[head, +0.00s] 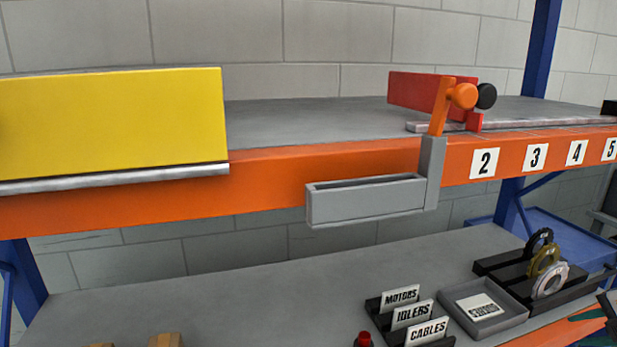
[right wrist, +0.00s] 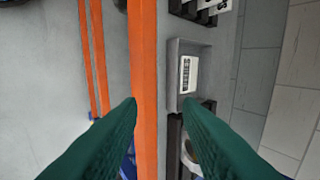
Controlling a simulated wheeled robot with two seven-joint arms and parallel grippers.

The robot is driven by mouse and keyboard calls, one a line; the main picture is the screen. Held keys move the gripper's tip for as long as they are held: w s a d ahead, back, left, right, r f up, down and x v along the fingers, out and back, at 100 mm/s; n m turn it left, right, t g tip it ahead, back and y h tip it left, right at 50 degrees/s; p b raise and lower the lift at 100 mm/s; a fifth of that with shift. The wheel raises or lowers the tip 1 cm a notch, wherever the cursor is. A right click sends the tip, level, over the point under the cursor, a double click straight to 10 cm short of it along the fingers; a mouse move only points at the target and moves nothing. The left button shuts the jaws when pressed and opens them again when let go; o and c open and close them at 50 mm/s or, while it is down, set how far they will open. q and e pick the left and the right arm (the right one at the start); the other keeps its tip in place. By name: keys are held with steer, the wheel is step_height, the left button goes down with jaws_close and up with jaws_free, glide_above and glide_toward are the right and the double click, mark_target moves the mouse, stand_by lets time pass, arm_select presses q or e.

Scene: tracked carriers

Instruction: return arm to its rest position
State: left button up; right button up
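My right gripper shows in the right wrist view (right wrist: 160,104) with its two dark green fingers apart and nothing between them. In the head view only a small green part of it shows at the lower right edge, beside the lower shelf's right end. In the wrist view the fingers are over the orange shelf edge (right wrist: 145,60) and near the grey tray (right wrist: 207,52) with a label card in it. My left gripper is in neither view.
The lower shelf (head: 230,295) holds card holders with a MOTORS card (head: 400,296), a grey tray (head: 459,322) and a rack of rings (head: 549,279).

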steer(key=w+a+f+m+t+y, duration=0.1)
steer(key=a+f+m+t+y, duration=0.2)
steer(key=a, duration=0.9)
steer(key=w+a+f+m+t+y, duration=0.15)
steer(key=a+t, duration=0.35)
steer(key=a, duration=0.6)
steer(key=s+a+f+m+g+h, duration=0.2)
steer(key=s+f+m+g+h, duration=0.4)
steer(key=s+f+m+h, duration=0.5)
steer(key=s+a+f+m+g+y, duration=0.2)
steer(key=s+f+g, duration=0.1)
steer(key=s, duration=0.5)
steer(key=s+a+f+m+g+y, duration=0.2)
steer(key=s+a+f+g, duration=0.1)
steer(key=s, duration=0.4)
step_height(320, 180, down, 26)
steer(key=s+g, duration=0.1)
steer(key=s, duration=0.1)
steer(key=s+d+f+g, duration=0.1)
steer(key=s+d+f, duration=0.2)
steer(key=s+f, duration=1.3)
steer(key=shift+s+n+g, duration=0.15)
steer(key=shift+n+g, duration=0.15)
steer(key=shift+n, duration=0.05)
